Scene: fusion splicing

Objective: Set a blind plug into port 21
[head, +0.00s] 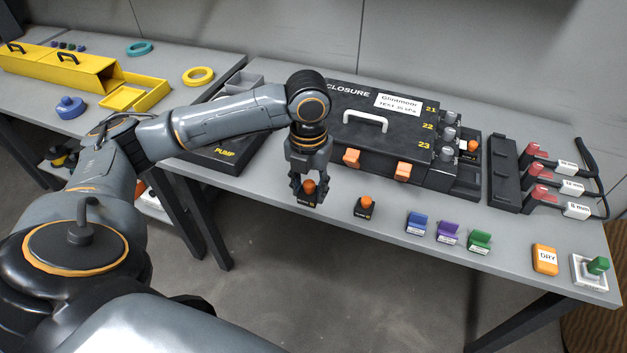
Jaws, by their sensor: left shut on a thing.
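My left gripper (309,187) points down at the table's front edge. It is shut on an orange-topped plug (309,187) with a black labelled base; I cannot tell whether that base touches the table. A similar orange-topped plug on a black base (365,206) stands just to the right. The black closure box (358,122) lies behind, with yellow numbers 21, 22 and 23 along its right side. Grey round fittings (448,133) stand beside these numbers, the one by 21 being farthest back. Port openings are too small to make out. My right gripper is not in view.
Blue (417,222), purple (448,231) and green (480,240) blocks stand along the front edge, then an orange DRY block (545,259). A black rack (503,173) with red-ended tools is at right. Orange latches (403,171) jut from the closure's front.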

